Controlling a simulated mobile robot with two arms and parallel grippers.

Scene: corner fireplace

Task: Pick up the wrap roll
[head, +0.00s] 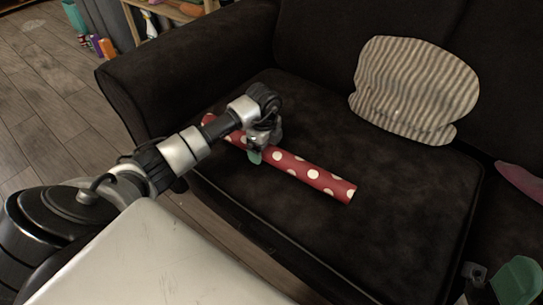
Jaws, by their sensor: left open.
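The wrap roll (313,177) is a long red tube with white dots. It lies on the dark sofa seat (380,180), slanting from upper left to lower right. My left gripper (259,152) is over the left half of the roll, pointing down, with a greenish fingertip in front of the roll's near side. It hides part of the roll. The jaws are open, and I cannot tell whether they touch the roll. Part of my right gripper (500,284) shows at the bottom right corner, away from the roll; its jaw state is unclear.
A striped cushion (415,92) leans on the sofa back. A pink item (521,182) lies at the right edge. The sofa's left armrest (190,68) stands beside the seat. A wooden shelf (133,22) and small colourful items (105,47) are behind at upper left. The seat right of the roll is clear.

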